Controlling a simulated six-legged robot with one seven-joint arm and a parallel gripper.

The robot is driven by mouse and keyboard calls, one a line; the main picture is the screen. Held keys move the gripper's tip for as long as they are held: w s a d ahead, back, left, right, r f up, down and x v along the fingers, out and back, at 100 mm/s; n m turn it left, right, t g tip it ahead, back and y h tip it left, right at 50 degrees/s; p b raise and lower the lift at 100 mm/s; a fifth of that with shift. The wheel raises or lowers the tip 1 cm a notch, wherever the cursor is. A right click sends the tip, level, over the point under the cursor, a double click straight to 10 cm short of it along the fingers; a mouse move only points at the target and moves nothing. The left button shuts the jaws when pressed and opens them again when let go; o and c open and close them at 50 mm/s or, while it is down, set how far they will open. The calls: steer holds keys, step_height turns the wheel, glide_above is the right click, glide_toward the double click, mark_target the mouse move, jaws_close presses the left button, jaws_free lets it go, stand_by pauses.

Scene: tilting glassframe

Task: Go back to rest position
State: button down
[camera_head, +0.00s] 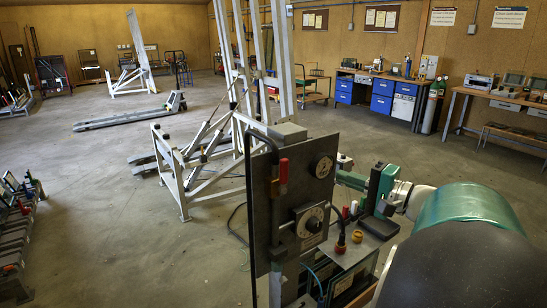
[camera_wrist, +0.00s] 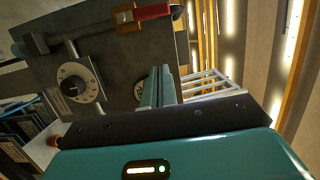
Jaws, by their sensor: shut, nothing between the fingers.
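My gripper (camera_head: 347,179) is at the right of the grey control panel (camera_head: 262,215), its fingers pointing toward the panel side. In the wrist view its two fingers (camera_wrist: 157,88) are side by side, shut and empty. The panel carries a red-handled lever (camera_head: 283,176), a dial (camera_head: 310,221) and a round plate (camera_head: 321,167). In the wrist view, the dial (camera_wrist: 74,88) is left of the fingers and the red handle (camera_wrist: 152,11) is above them. I cannot tell the exact gap between fingers and panel.
A tall white tilting frame (camera_head: 185,180) stands just behind the panel. A pallet jack (camera_head: 130,117) lies farther back. Workbenches with blue drawers (camera_head: 383,95) line the back right wall. A rack (camera_head: 15,250) is at the left edge. Open floor (camera_head: 110,220) lies between.

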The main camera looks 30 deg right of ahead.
steer(key=w+a+f+n+g+y, duration=0.1)
steer(key=a+f+n+g+y, duration=0.2)
steer(key=a, duration=0.6)
steer(key=w+a+f+n+g, duration=0.15)
steer(key=a+g, duration=0.25)
steer(key=a, duration=0.5)
steer(key=s+a+f+n+g+h, duration=0.2)
steer(key=s+a+f+n+h, duration=0.2)
steer(key=a, duration=0.3)
steer(key=s+a+f+n+g+h, duration=0.2)
steer(key=s+a+f+n+h, duration=0.2)
steer(key=s+a+n, duration=0.2)
steer(key=shift+a+f+g, duration=0.15)
steer(key=shift+a+g, duration=0.25)
